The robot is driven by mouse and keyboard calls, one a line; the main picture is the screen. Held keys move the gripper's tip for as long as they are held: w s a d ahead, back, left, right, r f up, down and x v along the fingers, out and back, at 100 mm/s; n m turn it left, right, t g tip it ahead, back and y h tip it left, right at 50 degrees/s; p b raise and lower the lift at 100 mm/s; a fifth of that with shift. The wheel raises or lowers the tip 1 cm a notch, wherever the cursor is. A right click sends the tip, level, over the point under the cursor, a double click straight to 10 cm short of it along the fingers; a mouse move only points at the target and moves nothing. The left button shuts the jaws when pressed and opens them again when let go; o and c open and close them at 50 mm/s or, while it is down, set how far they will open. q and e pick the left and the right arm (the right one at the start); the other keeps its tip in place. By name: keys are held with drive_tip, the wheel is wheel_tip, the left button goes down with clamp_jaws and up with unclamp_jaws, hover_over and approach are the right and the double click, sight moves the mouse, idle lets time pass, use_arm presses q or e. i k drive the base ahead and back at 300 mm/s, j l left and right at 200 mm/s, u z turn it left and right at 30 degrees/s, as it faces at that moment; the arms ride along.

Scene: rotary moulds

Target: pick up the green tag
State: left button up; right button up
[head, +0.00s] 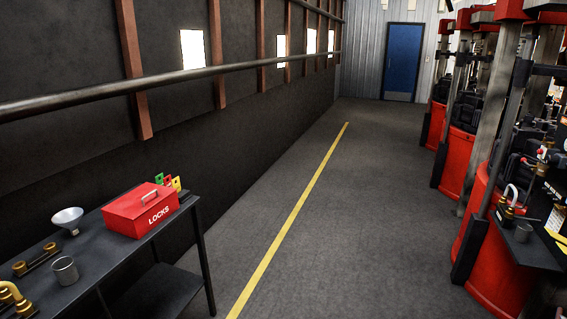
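A small green tag (159,178) stands upright at the back of the red box marked LOCKS (138,211), on the dark table (112,249) at the lower left in the head view. Its lower part is hidden behind the box. A red tag (168,180) and a yellow tag (177,183) stand close beside it on the right. Neither of my grippers shows in the head view.
A funnel (69,219), a metal cup (65,270) and brass fittings (36,260) share the table. Red machines (489,235) line the right side. The floor aisle with a yellow line (290,225) is clear up to a blue door (403,62).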

sight(158, 182)
drive_tip(key=i+z, duration=0.15)
drive_tip(key=i, duration=0.7)
drive_tip(key=i+z, duration=0.15)
drive_tip(key=i, duration=0.7)
drive_tip(key=i+u, duration=0.2)
drive_tip(key=i, duration=0.35)
drive_tip(key=i+u, duration=0.15)
drive_tip(key=i, duration=0.45)
drive_tip(key=i+l+u, duration=0.2)
drive_tip(key=i, duration=0.35)
drive_tip(key=i+j+u, duration=0.1)
drive_tip(key=i+u, duration=0.25)
drive_tip(key=i, duration=0.3)
drive_tip(key=i+l+u, duration=0.1)
drive_tip(key=i+u, duration=0.25)
drive_tip(key=i, duration=0.3)
drive_tip(key=i+l+u, duration=0.35)
drive_tip(key=i, duration=0.3)
drive_tip(key=i+u, duration=0.1)
drive_tip(key=u, duration=0.35)
drive_tip(key=i+u, duration=0.1)
drive_tip(key=u, duration=0.35)
drive_tip(key=i+u, duration=0.1)
drive_tip(key=u, duration=0.35)
drive_tip(key=i+l+u, duration=0.1)
drive_tip(key=u, duration=0.35)
